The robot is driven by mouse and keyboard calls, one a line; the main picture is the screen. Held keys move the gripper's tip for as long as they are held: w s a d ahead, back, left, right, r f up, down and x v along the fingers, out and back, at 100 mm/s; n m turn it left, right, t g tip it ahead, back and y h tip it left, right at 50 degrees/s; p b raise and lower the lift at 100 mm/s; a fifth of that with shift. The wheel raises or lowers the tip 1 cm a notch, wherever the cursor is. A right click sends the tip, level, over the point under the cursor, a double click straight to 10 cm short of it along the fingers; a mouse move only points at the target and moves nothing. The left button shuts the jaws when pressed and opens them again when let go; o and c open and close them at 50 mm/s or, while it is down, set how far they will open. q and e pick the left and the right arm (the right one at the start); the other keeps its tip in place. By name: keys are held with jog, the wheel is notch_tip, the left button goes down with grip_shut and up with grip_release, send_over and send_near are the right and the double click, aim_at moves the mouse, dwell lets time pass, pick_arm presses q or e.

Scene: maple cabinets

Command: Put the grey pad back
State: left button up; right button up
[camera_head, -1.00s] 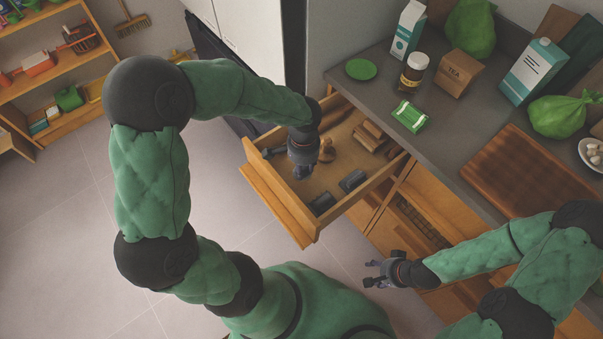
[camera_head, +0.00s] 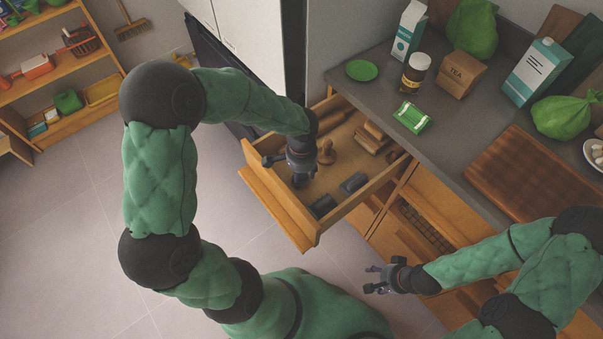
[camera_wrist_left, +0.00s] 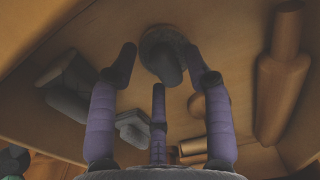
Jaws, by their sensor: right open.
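My left gripper (camera_head: 298,178) reaches down into the open drawer (camera_head: 280,207). In the left wrist view its fingers (camera_wrist_left: 163,75) are spread, with nothing clearly clamped between them. A round grey piece with a dark knob (camera_wrist_left: 165,50) lies on the drawer floor just past the fingertips; it may be the grey pad, but I cannot tell for sure. Two dark grey blocks (camera_head: 322,205) (camera_head: 353,183) lie near the drawer's front right; they also show in the wrist view (camera_wrist_left: 68,85) (camera_wrist_left: 133,128). My right gripper (camera_head: 380,279) is open and empty below the counter.
The drawer also holds a rolling pin (camera_wrist_left: 280,80), a wooden knobbed piece (camera_head: 326,152) and wooden blocks (camera_head: 372,138). The counter (camera_head: 452,130) above carries a green box (camera_head: 411,117), jar (camera_head: 415,73), cartons and a cutting board (camera_head: 530,170). The drawer walls surround my left gripper.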

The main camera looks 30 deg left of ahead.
aim_at(301, 176)
pick_arm(q)
jog(key=shift+r, duration=0.1)
notch_tip(301, 176, up, 12)
jog(key=p, duration=0.4)
jog(key=shift+p, duration=0.4)
